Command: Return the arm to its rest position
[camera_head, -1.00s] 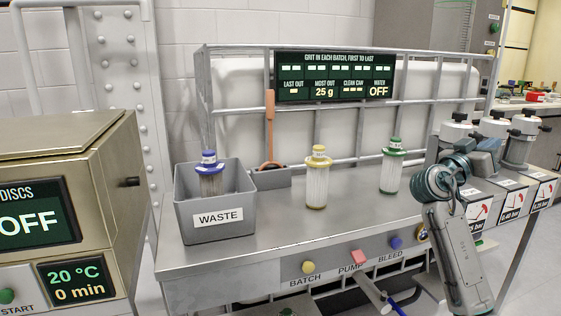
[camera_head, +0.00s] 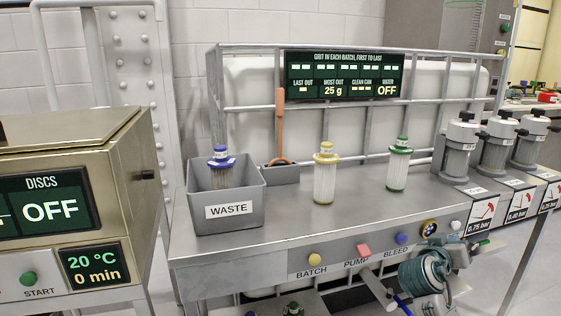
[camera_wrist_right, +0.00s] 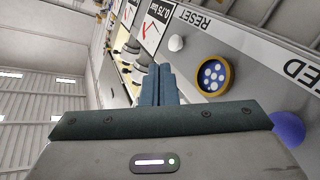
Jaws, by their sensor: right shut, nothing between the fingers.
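My right gripper (camera_head: 436,246) is low at the front right of the bench, by the front panel below the bench top. Its blue-grey fingers also show in the right wrist view (camera_wrist_right: 158,86), pressed together with nothing between them. In that view a yellow-ringed round fitting (camera_wrist_right: 212,75), a white knob (camera_wrist_right: 177,43) and a blue button (camera_wrist_right: 288,128) lie beyond and to the right of the fingers. My left gripper is not in view.
The steel bench (camera_head: 290,222) bears a grey WASTE bin (camera_head: 228,212) holding a blue-capped filter, a yellow-capped filter (camera_head: 325,180), a green-capped filter (camera_head: 398,168) and canisters (camera_head: 459,150).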

